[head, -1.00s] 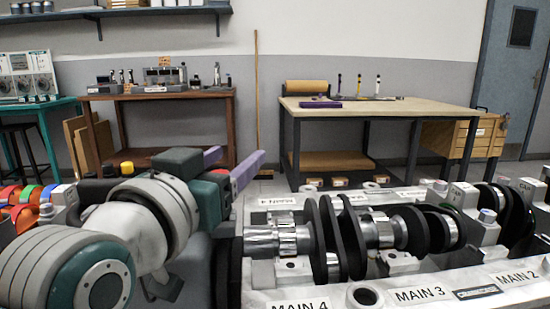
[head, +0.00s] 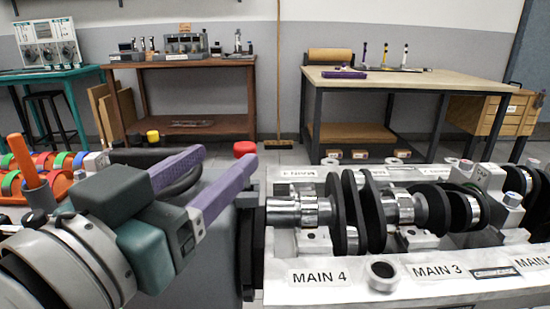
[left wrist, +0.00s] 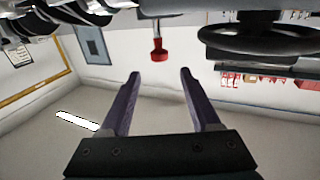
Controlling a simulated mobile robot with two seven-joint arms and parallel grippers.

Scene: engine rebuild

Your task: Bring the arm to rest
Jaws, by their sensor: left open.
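My left arm comes in from the left in the head view. Its left gripper (head: 226,164) has purple fingers that stand apart, empty, left of the engine block (head: 330,280). In the left wrist view the two fingers (left wrist: 158,75) are spread with nothing between their tips. The crankshaft (head: 375,210) lies in the block, beside the gripper and apart from it. My right gripper is not in view.
A wooden-topped bench (head: 410,79) and a brown bench (head: 180,61) stand at the back. A teal table (head: 60,71) is at far left. Red, green and blue rings (head: 45,163) lie at left. A red cap-like object (head: 245,148) shows beyond the fingers.

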